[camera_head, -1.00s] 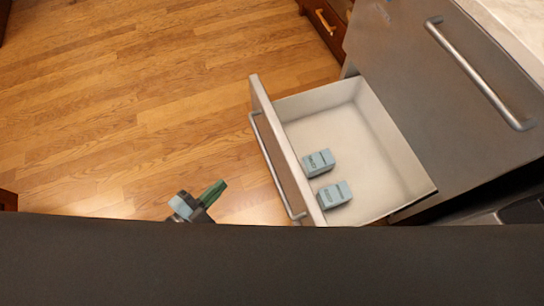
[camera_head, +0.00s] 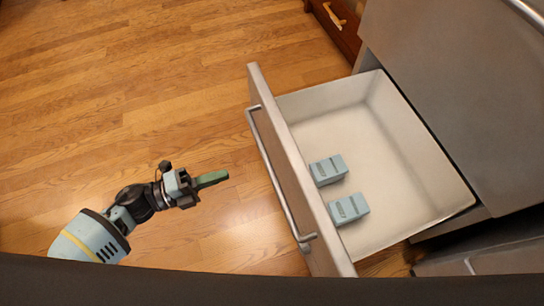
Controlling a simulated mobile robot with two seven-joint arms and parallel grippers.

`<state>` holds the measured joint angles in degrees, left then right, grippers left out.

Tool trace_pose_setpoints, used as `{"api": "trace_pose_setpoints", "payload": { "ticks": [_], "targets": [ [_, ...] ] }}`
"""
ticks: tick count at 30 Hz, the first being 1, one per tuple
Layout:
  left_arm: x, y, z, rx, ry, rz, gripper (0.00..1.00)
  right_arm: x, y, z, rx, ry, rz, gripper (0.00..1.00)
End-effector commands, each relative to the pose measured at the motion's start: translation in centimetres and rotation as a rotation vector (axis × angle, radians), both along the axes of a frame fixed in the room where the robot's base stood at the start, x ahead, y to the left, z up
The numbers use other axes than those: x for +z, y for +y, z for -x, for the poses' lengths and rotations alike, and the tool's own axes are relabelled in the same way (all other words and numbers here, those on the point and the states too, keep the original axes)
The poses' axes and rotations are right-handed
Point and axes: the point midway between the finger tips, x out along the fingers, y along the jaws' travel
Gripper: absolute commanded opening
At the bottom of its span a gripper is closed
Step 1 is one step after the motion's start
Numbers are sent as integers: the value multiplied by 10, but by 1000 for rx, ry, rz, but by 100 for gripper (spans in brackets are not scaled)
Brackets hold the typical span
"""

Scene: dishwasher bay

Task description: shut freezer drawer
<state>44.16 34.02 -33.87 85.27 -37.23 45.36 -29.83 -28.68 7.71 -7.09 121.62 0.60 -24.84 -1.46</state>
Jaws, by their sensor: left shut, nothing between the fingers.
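The freezer drawer (camera_head: 388,205) is pulled out from the grey appliance on the right, with its white inside showing. Its front panel (camera_head: 297,180) faces left and carries a long metal handle (camera_head: 272,170). Two light blue boxes (camera_head: 328,170) (camera_head: 348,209) lie in the drawer near the front panel. My left gripper (camera_head: 213,179) is shut and empty, left of the handle and apart from it, with its green fingers pointing right toward the front panel. My right gripper is not in view.
The grey appliance body (camera_head: 450,90) rises behind the drawer. A wooden cabinet (camera_head: 337,22) with a handle stands at the top. The wooden floor (camera_head: 130,80) left of the drawer is clear. A dark edge crosses the bottom of the view.

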Motion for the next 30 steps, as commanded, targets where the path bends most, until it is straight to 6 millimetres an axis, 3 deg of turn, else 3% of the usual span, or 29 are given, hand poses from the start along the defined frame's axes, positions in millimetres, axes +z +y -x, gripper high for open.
{"api": "trace_pose_setpoints", "payload": {
  "ticks": [8, 21, 30],
  "targets": [
    [1, -20, -8, 0, -1, 3, 0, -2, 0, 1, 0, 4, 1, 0],
    [0, -94, -39, 1, 0, 4, 0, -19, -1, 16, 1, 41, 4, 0],
    [0, -126, -52, 2, 2, 3, 0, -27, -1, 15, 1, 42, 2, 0]
  ]
}}
